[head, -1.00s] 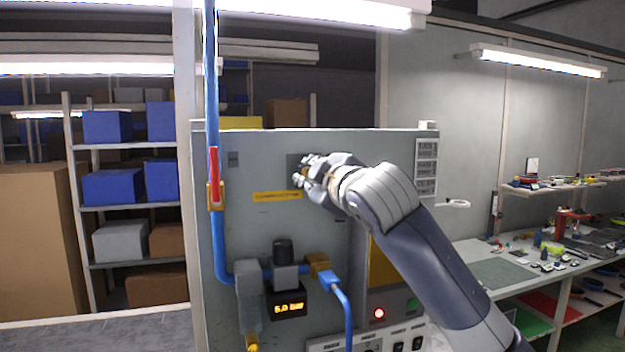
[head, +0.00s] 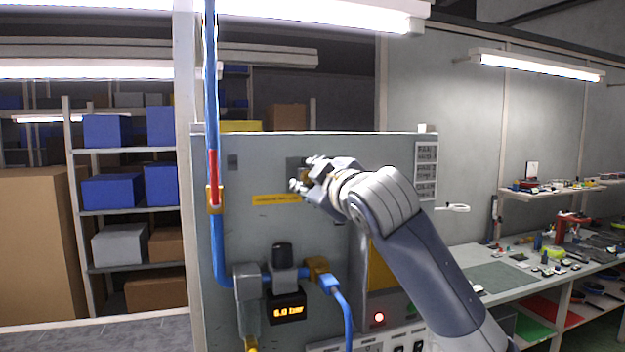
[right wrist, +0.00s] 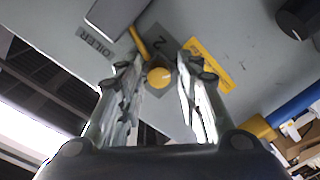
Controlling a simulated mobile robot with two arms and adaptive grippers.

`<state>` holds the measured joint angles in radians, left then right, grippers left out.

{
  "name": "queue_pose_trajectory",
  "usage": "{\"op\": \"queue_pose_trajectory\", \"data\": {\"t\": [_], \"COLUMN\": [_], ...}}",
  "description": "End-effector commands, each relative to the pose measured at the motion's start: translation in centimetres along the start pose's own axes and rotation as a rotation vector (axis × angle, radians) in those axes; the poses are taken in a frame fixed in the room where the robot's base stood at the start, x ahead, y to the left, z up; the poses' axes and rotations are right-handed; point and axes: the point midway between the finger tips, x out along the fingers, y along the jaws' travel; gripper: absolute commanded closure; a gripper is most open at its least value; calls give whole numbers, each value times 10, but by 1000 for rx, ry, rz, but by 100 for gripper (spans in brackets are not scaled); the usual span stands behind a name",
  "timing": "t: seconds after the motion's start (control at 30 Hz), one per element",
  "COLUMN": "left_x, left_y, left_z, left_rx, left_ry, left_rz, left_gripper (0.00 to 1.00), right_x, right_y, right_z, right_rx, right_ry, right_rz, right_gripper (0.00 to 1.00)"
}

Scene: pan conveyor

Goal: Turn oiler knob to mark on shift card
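The oiler knob (right wrist: 158,77) is a round yellow piece on the grey panel, with a yellow bar running up and left from it. The word OILER (right wrist: 95,40) and a figure 2 (right wrist: 160,42) are printed nearby. My right gripper (right wrist: 162,92) has its fingers apart on either side of the knob; contact cannot be told. In the head view the right gripper (head: 305,173) is at the upper middle of the panel and hides most of the knob. White cards (head: 427,152) with small print hang at the panel's right edge. My left gripper is out of view.
A blue pipe (head: 213,110) with a red handle (head: 213,175) runs down the panel's left. Below are a black knob (head: 282,254), a pressure display (head: 287,311) and a red lamp (head: 379,318). A cluttered workbench (head: 490,278) stands at right.

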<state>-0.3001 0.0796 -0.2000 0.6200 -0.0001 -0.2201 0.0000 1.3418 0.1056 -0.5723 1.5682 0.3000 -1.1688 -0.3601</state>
Motion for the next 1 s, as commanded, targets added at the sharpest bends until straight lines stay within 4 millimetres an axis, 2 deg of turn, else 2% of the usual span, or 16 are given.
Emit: {"op": "queue_pose_trajectory", "data": {"t": [0.33,0.47,0.57,1.0], "left_x": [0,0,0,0], "left_y": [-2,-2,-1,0], "left_z": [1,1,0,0], "left_rx": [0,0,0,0], "left_ry": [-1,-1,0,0], "left_rz": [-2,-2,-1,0], "left_gripper": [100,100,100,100], "right_x": [-1,-9,-22,-100], "right_y": [1,2,2,1], "right_z": [-1,-1,-1,-1], "right_rx": [-1,-2,-2,-2], "right_ry": [2,4,4,4], "right_rz": [3,4,5,4], "right_gripper": [59,59,59,59]}}
